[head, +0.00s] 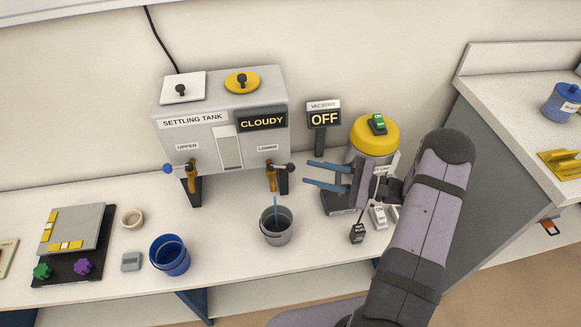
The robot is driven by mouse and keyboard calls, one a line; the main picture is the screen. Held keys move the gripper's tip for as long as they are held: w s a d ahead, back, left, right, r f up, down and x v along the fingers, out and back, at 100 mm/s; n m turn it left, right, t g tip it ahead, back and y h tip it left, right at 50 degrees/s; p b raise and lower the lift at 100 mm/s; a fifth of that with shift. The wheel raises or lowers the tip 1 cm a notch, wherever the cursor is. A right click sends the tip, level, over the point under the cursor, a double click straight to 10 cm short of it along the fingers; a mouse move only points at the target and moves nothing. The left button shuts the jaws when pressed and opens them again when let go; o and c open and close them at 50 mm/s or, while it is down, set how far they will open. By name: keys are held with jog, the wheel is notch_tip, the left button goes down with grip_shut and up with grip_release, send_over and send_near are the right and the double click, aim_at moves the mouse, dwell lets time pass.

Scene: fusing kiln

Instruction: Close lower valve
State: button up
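The settling tank (205,140) stands at the back with two brass-coloured valves on its front. The lower valve (271,179), at the right under the "LOWER" label, has a dark round handle end (291,168) pointing right. A thin blue stream (276,206) runs below its spout into a grey bucket (277,236). The upper valve (191,180) has a blue handle end pointing left. My gripper (308,173) is open and empty, its blue fingers pointing left toward the lower valve's handle. A small gap shows between fingertips and handle; depth is hard to judge.
A vacuum unit with a yellow lid (374,138) stands behind my gripper, partly hidden by my arm. An "OFF" sign (324,118) stands just above the fingers. A blue bucket (169,256) is left of the grey one. The front bench between bucket and vacuum is mostly clear.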

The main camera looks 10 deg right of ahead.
aim_at(290, 166)
jog(key=shift+p+x, duration=0.95)
jog(key=shift+x, duration=2.75)
jog(key=shift+s+a+r, duration=0.1)
jog(key=shift+s, duration=0.05)
jog(key=shift+n, duration=0.3)
grip_shut()
